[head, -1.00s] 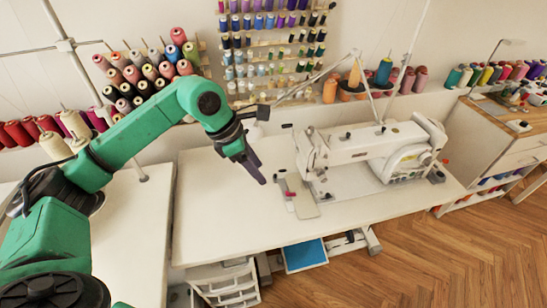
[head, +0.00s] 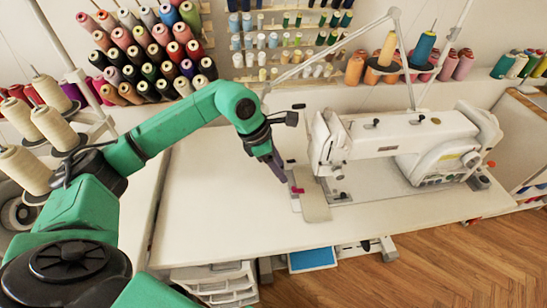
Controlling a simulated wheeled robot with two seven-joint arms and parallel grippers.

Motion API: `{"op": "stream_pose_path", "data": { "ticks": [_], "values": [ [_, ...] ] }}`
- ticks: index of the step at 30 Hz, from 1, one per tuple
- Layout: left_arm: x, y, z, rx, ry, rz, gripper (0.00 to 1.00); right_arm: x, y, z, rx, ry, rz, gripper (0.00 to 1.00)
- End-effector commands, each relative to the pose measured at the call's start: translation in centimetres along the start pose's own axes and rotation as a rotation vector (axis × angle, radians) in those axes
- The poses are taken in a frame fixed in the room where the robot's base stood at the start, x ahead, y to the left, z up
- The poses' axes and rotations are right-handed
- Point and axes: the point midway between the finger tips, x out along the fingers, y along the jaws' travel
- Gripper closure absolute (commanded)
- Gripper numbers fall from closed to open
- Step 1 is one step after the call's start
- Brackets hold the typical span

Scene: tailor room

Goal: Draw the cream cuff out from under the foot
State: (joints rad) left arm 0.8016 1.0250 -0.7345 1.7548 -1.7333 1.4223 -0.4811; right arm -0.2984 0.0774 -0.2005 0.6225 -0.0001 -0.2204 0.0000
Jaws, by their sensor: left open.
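The cream cuff appears to be the flat beige strip (head: 314,203) at the left end of the white sewing machine (head: 400,135). Its far end runs toward the presser foot area under the machine head, and its near end lies on the white table. The foot itself is too small to make out clearly. My left gripper (head: 279,172) points down just left of the strip, close to the machine head. It is open and shows nothing between its dark fingers; I cannot tell whether it touches the table. My right gripper is not in view.
A small red item (head: 297,190) lies beside the strip, near the gripper. The white table (head: 215,215) is clear to the left and front. A thread stand with cones (head: 385,60) rises behind the machine. Cream cones (head: 50,125) stand left, near my arm.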

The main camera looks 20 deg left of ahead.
Motion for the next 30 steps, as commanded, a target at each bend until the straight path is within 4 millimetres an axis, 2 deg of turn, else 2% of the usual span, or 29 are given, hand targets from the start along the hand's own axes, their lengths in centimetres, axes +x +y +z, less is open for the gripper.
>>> {"op": "stream_pose_path", "data": {
  "ticks": [6,12,16,22,23,24,27,30],
  "values": [
    [5.4,-0.2,0.1,-0.001,-0.001,-0.005,0.45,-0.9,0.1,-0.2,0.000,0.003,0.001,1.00],
    [9.2,-0.1,0.1,-0.001,-0.001,-0.003,0.45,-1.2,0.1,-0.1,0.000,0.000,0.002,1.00],
    [10.1,-0.1,0.1,0.001,-0.001,0.000,0.45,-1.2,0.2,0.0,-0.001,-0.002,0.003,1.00],
    [10.2,-0.1,0.0,0.001,0.000,0.000,0.45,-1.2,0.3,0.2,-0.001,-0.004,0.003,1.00],
    [10.2,-0.1,0.0,0.001,0.000,0.000,0.49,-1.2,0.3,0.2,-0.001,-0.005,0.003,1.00],
    [10.2,-0.1,0.0,0.001,0.000,0.000,0.64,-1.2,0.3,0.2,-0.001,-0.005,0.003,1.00],
    [10.2,-0.1,0.0,0.001,0.000,0.000,1.00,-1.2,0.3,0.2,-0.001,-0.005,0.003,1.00],
    [10.2,-0.1,0.0,0.001,-0.001,0.000,1.00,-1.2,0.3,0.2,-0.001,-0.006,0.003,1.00]
  ]
}}
